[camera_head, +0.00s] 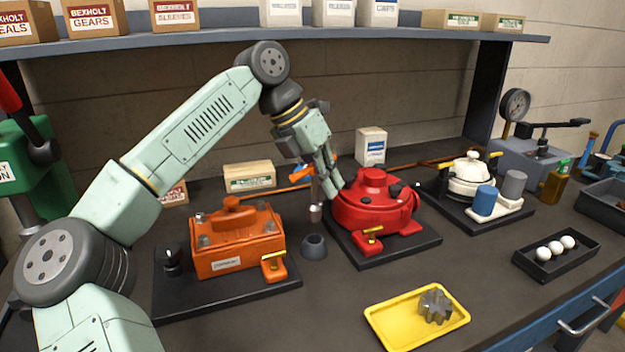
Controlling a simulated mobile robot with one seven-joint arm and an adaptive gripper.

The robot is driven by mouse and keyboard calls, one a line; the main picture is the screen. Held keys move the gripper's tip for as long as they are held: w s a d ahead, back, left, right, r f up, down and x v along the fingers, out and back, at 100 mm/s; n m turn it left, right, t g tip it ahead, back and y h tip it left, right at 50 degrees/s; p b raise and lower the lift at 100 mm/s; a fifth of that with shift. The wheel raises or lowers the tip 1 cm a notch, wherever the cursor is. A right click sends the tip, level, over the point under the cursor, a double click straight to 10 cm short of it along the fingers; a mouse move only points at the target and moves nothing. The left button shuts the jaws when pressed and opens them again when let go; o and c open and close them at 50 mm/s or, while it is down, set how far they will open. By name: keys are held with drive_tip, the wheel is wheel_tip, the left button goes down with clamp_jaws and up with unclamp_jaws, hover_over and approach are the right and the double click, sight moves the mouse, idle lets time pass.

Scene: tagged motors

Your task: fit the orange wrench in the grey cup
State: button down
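The orange wrench (299,175) is a T-handle with a thin shaft hanging down to a grey socket. My gripper (329,181) is shut on its handle, with orange showing on both sides of the fingers. The wrench hangs upright in the air, between the orange motor and the red motor. A grey cup (514,185) stands beside a blue cup (484,201) on a white holder at the right. A small dark grey cone-shaped cup (314,248) stands on the bench almost below the socket, apart from it.
The orange motor (235,245) and the red motor (375,205) sit on black bases, with a white motor (469,178) further right. A yellow tray (390,325) holds a gear in front. A black tray (533,265) holds white balls. A shelf (330,38) runs above.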

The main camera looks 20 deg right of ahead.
drive_tip(key=shift+w+d+f+b, duration=0.1)
drive_tip(key=shift+f+b, duration=1)
drive_tip(key=shift+f, duration=0.05)
drive_tip(key=shift+w+f+b, duration=0.1)
drive_tip(key=shift+f+b, duration=1)
drive_tip(key=shift+f, duration=0.05)
drive_tip(key=shift+f+b, duration=1)
drive_tip(key=shift+f, duration=0.9)
drive_tip(key=c, duration=2.4)
unclamp_jaws()
drive_tip(key=c, duration=1.7)
unclamp_jaws()
drive_tip(key=shift+r, duration=0.1)
